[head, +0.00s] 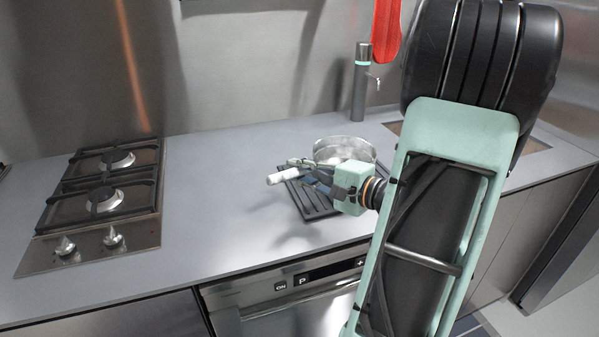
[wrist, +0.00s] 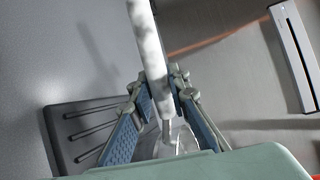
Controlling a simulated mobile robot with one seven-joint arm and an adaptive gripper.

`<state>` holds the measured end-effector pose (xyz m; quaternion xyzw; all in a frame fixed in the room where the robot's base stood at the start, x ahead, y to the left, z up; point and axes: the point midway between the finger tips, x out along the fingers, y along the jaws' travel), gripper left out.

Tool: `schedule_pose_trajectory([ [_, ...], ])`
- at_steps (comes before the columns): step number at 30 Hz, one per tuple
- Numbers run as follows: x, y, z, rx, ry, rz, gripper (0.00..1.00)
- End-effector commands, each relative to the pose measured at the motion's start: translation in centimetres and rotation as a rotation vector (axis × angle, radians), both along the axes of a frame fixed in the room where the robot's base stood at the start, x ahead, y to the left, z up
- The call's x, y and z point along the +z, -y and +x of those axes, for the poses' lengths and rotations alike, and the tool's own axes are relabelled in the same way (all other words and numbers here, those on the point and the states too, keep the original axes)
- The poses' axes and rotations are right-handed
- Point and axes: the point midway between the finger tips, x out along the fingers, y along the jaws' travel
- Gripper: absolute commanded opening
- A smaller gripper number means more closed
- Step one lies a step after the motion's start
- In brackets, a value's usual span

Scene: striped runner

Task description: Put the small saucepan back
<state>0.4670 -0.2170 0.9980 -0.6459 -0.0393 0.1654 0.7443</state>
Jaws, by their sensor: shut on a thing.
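The small saucepan (head: 345,149) is shiny metal with a white marbled handle (head: 283,176). It shows over the back of the black ribbed mat (head: 316,207), its handle pointing left. I cannot tell whether it touches the mat. My gripper (head: 305,172) reaches in from the right and is shut on the handle near the pan. In the wrist view the white handle (wrist: 149,50) runs up between the blue-padded fingers of my gripper (wrist: 164,88). There the pan's bowl (wrist: 182,138) is mostly hidden behind the fingers and the gripper body.
A two-burner gas hob (head: 104,195) with knobs is at the left. A sink edge shows behind my arm. The grey counter (head: 215,190) between hob and mat is clear.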

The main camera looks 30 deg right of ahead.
Motion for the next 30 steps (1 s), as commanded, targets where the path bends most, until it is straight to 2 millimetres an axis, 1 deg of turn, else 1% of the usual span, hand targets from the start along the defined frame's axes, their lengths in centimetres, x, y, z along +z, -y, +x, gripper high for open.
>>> schedule_pose_trajectory([
  [5, 0.3, 0.0, 0.1, 0.001, 0.006, -0.004, 0.0],
  [10, -0.1, 0.0, 0.0, 0.001, 0.006, -0.004, 0.0],
  [11, -0.3, 0.0, 0.0, 0.0, 0.0, -0.001, 0.17],
  [15, -0.1, 0.0, 0.0, 0.0, 0.001, -0.001, 0.32],
  [23, -0.1, 0.0, 0.0, 0.0, 0.0, -0.001, 0.33],
  [27, 0.3, 0.0, 0.0, 0.0, 0.001, 0.0, 0.33],
  [30, 0.3, 0.6, -1.5, -0.004, 0.001, -0.001, 0.33],
])
